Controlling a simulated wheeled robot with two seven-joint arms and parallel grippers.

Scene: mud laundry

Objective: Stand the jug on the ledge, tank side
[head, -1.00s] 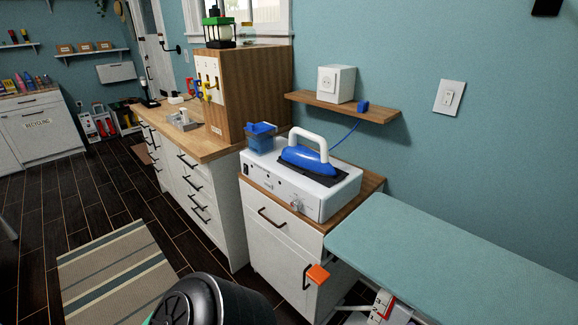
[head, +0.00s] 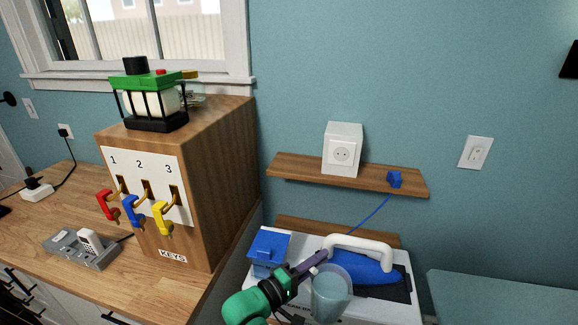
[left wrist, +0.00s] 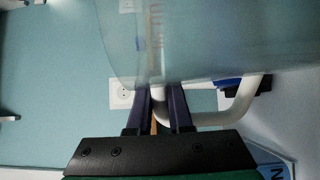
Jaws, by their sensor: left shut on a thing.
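A translucent pale jug (head: 330,296) hangs from my left gripper (head: 316,262), whose purple fingers are shut at its upper rim. The jug is in front of the white ironing station in the head view. In the left wrist view the jug (left wrist: 215,40) fills the top, close beyond the fingers (left wrist: 160,105). The station (head: 385,312) carries a blue tank (head: 268,250) on its left and a blue iron (head: 365,268) with a white handle on its right. A wooden ledge (head: 300,168) is on the wall above. My right gripper is not in view.
A white socket box (head: 343,150) and a blue plug (head: 395,180) with a cord are on the ledge. A tall wooden key cabinet (head: 215,190) with a lantern (head: 150,95) on top stands left. The teal ironing board (head: 500,298) is at right.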

